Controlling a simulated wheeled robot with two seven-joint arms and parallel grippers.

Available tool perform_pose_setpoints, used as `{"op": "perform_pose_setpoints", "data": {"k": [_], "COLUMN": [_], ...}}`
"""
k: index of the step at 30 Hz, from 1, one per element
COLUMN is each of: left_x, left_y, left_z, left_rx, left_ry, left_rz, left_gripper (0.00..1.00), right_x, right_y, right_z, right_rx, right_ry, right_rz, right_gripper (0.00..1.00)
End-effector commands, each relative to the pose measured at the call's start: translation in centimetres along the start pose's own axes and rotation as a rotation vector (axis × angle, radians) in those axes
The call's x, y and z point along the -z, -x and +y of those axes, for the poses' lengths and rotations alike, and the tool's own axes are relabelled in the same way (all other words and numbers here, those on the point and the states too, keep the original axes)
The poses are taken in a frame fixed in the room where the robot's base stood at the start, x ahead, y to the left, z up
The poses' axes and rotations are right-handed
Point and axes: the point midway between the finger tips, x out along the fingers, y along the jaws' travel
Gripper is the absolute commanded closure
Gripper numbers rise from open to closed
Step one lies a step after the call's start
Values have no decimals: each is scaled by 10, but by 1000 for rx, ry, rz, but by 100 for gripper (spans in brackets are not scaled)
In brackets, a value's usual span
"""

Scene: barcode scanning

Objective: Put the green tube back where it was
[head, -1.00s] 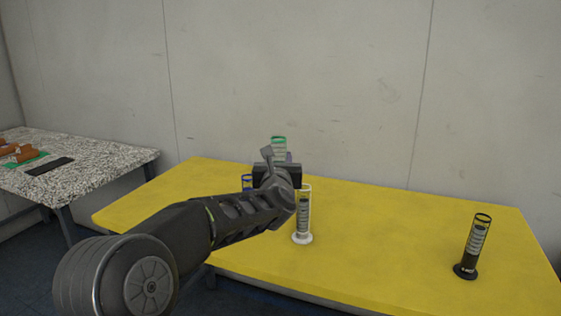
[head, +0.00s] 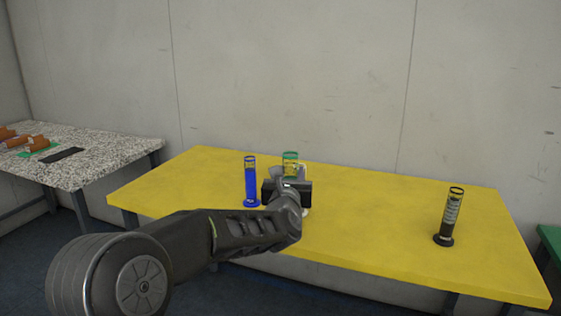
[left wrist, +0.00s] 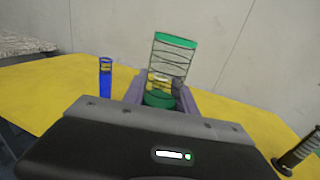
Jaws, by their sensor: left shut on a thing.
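The green tube (head: 290,160), clear with a green rim, stands up from my left gripper (head: 288,178) over the yellow table (head: 390,200). In the left wrist view the green tube (left wrist: 172,60) sits between the two grey fingers (left wrist: 160,95), and the gripper is shut on it. Its lower part is hidden by the gripper, so I cannot tell whether it touches the table. My right gripper is not in view.
A blue tube (head: 251,182) stands just left of the gripper. A black tube (head: 449,218) stands far right. A speckled table (head: 90,160) is at left; a green surface (head: 550,240) shows at the right edge.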

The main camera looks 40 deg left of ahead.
Motion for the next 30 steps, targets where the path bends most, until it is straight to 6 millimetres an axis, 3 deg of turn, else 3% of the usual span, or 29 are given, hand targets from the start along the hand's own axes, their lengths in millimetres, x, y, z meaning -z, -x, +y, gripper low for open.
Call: {"op": "perform_pose_setpoints", "data": {"k": [8,11,15,21,28,30], "left_x": [58,91,149,209,250,252], "left_y": [39,60,98,139,167,167], "left_z": [-60,-92,-151,-214,-258,-257], "left_rx": [137,211,346,492,590,589], "left_ry": [-1,0,2,4,5,4], "left_rz": [5,9,13,9,4,4], "left_gripper": [100,100,100,100,100,100], "right_x": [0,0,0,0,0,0], "right_y": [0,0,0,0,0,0], "right_z": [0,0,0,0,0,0], "right_rx": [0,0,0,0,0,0], "right_ry": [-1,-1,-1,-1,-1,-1], "right_rz": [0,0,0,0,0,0], "right_gripper": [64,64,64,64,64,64]}}
